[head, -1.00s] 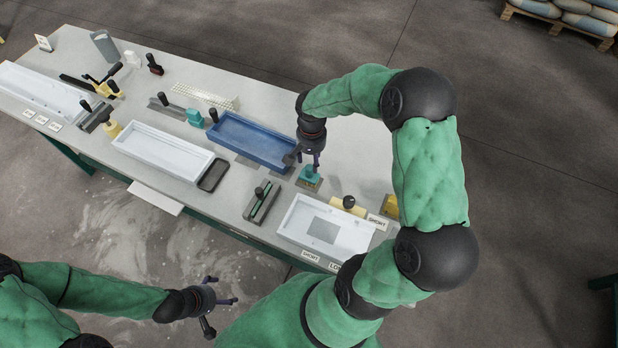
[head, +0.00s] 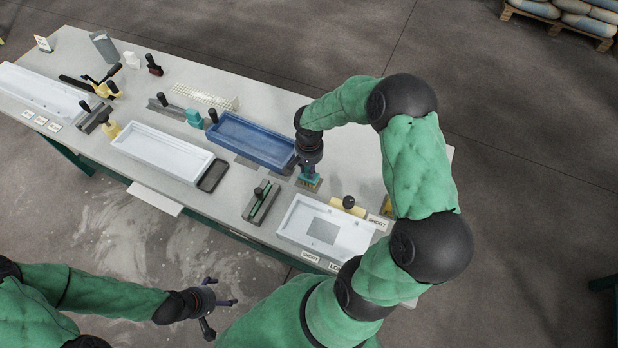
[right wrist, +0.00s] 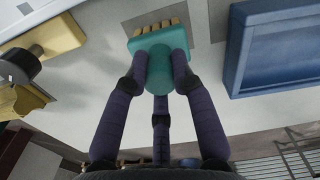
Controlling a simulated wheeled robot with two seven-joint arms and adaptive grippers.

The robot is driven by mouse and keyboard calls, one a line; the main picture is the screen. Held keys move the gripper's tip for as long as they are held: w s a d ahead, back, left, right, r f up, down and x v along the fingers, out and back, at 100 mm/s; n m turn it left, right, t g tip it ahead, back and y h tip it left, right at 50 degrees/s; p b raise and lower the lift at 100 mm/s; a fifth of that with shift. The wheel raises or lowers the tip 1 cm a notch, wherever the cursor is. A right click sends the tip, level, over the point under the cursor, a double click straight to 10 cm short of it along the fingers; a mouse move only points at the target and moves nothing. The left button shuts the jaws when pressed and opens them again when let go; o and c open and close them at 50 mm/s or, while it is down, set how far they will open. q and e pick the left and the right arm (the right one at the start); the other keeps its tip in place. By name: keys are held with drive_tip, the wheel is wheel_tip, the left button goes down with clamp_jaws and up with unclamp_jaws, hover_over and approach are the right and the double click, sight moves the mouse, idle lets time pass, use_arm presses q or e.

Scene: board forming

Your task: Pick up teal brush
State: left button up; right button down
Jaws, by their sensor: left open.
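The teal brush (head: 309,183) stands on a grey patch of the table, right of the blue tray. In the right wrist view the brush (right wrist: 150,44) shows its teal block, its rounded handle and a row of tan bristles over the grey patch. My right gripper (head: 311,172) is directly above the brush. In the right wrist view its fingers (right wrist: 160,70) converge on the handle from both sides, with a third finger below, and appear shut on it. The bristles are at or close to the table; any gap cannot be told. My left gripper (head: 222,295) is open and empty, away from the table.
The blue tray (head: 250,148) is close left of the brush. A white tray (head: 287,228) and a yellow block with a black knob (head: 346,207) lie nearer the front. The table's right back area is clear.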

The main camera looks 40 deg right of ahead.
idle(0.3)
drive_tip(key=shift+r, duration=0.5)
wheel_tip(320, 180, up, 2)
drive_tip(key=shift+r, duration=0.1)
drive_tip(key=s+d+r+p, duration=0.1)
drive_tip(key=s+d+r, duration=0.8)
drive_tip(key=s+r, duration=0.1)
drive_tip(key=shift+d, duration=0.3)
drive_tip(key=shift+s, duration=0.1)
